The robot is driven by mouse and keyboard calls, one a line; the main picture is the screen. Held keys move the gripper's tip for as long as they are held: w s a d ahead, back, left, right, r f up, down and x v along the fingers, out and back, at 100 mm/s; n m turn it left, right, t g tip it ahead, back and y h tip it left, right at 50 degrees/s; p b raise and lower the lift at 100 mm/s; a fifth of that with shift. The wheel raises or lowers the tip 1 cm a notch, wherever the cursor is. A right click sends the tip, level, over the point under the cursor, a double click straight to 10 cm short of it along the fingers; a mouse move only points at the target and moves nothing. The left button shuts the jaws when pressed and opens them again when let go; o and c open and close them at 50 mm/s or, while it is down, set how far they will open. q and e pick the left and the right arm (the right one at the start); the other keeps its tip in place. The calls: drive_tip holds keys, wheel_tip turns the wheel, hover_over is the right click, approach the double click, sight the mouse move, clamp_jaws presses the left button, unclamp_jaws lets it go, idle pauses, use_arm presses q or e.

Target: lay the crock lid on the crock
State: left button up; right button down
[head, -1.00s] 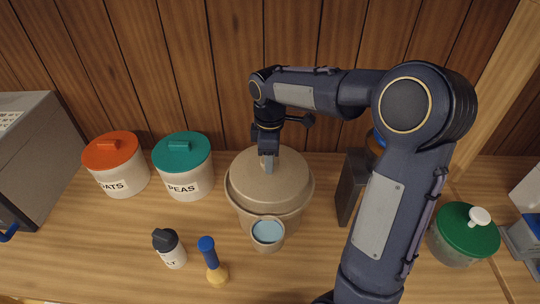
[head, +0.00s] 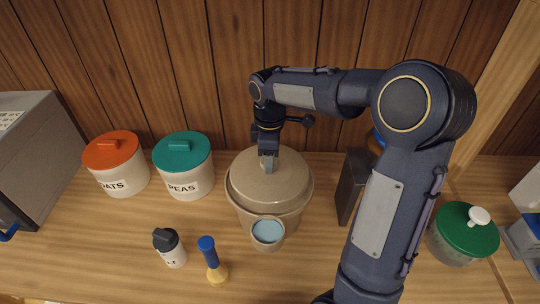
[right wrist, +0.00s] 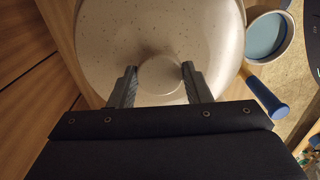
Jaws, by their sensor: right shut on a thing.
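The crock (head: 270,216) is a beige round pot standing on the wooden counter near the back wall. The speckled beige crock lid (head: 292,178) lies over the crock's mouth and looks level; I cannot tell whether it is fully seated. My right gripper (head: 268,165) comes down from above and is shut on the lid's knob. In the right wrist view the two fingers (right wrist: 160,88) stand either side of the round knob, with the lid (right wrist: 160,35) filling the view beyond. My left gripper is not in view.
A cup with a pale blue top (head: 268,232) stands close in front of the crock. Teal PEAS (head: 184,168) and orange OATS (head: 118,165) canisters stand left. A shaker (head: 170,250) and blue-handled tool (head: 213,260) are front left. A dark upright block (head: 350,185) stands right.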

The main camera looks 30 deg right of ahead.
drive_tip(key=shift+f+b, duration=0.4)
drive_tip(key=shift+f, duration=0.25)
idle(0.7)
drive_tip(key=c, duration=0.7)
unclamp_jaws()
wheel_tip(320, 180, up, 8)
drive_tip(key=shift+f, duration=0.25)
drive_tip(key=shift+r, duration=0.15)
